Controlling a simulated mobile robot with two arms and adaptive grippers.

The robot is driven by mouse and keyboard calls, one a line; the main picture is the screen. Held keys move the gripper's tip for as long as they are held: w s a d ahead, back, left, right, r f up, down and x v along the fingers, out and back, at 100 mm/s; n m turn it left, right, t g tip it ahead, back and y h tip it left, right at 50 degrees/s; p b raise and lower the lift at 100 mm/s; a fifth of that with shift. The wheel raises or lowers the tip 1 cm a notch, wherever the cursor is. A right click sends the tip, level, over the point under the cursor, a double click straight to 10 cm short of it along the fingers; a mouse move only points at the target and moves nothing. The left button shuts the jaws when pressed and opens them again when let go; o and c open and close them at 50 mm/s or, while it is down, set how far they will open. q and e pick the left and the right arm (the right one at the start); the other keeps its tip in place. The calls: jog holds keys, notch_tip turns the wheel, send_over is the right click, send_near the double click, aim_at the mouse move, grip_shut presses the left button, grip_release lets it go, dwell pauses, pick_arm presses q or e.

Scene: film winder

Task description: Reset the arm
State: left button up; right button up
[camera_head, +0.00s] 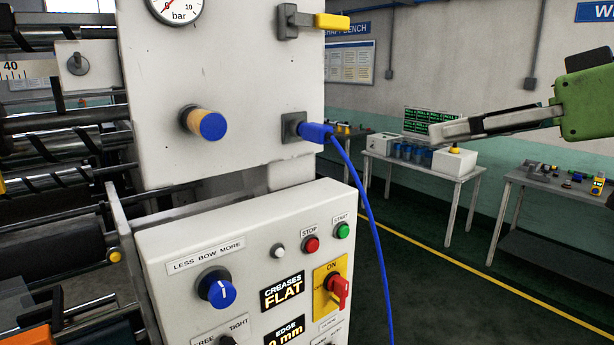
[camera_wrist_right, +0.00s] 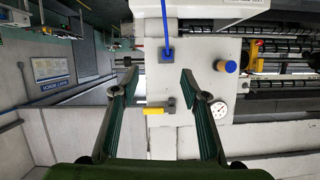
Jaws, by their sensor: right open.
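My right gripper (camera_head: 437,132) reaches in from the right in the head view, its grey fingers pointing left and its body green. In the right wrist view the same gripper (camera_wrist_right: 158,78) has its two fingers spread apart with nothing between them. Beyond the fingers are the white machine panel, a blue plug with its cable (camera_wrist_right: 167,48) and a yellow-handled valve (camera_wrist_right: 157,110). In the head view the gripper is clear of the machine, to the right of the blue cable (camera_head: 364,205). My left gripper does not show.
The winder's white cabinet carries a blue-ended knob (camera_head: 212,126), a yellow valve handle (camera_head: 332,22), a blue dial (camera_head: 219,290) and a red switch (camera_head: 339,291). Rollers (camera_head: 50,180) fill the left. Benches (camera_head: 425,170) stand behind; the floor between is clear.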

jog(key=w+d+f+m+h+b, duration=0.1)
jog(key=w+d+f+m+b, duration=0.15)
jog(key=w+f, duration=1.1)
jog(key=w+d+f+m+h+b, duration=0.1)
jog(key=w+d+f+m, duration=0.25)
jog(key=w+f, duration=1)
jog(key=s+d+f+m+g+h+b, duration=0.1)
jog(key=s+d+f+m+h, duration=0.15)
jog(key=f, duration=1.75)
jog(key=s+d+f+m+g+h+b, duration=0.1)
jog(key=s+f+h, duration=0.15)
jog(key=f, duration=1.75)
jog(key=s+f+n+g+h+b, duration=0.1)
jog(key=s+f+g, duration=0.1)
jog(key=s+f, duration=1.15)
jog(key=s+f+n+g+b, duration=0.15)
jog(key=s+f, duration=0.75)
jog(key=f, duration=0.9)
jog(key=s+a+f+n+g, duration=0.1)
jog(key=s+f, duration=0.4)
jog(key=s, duration=0.8)
jog(key=s+a+f+n+g+b, duration=0.1)
jog(key=s+f, duration=0.5)
jog(key=s, duration=0.7)
jog(key=s+a+f+n+g+b, duration=0.1)
jog(key=s+a+f, duration=0.3)
jog(key=s, duration=0.9)
jog(key=shift+s+a+f+g+h, duration=0.15)
jog(key=shift+s+f+g+h, duration=0.2)
jog(key=shift+f+g, duration=0.4)
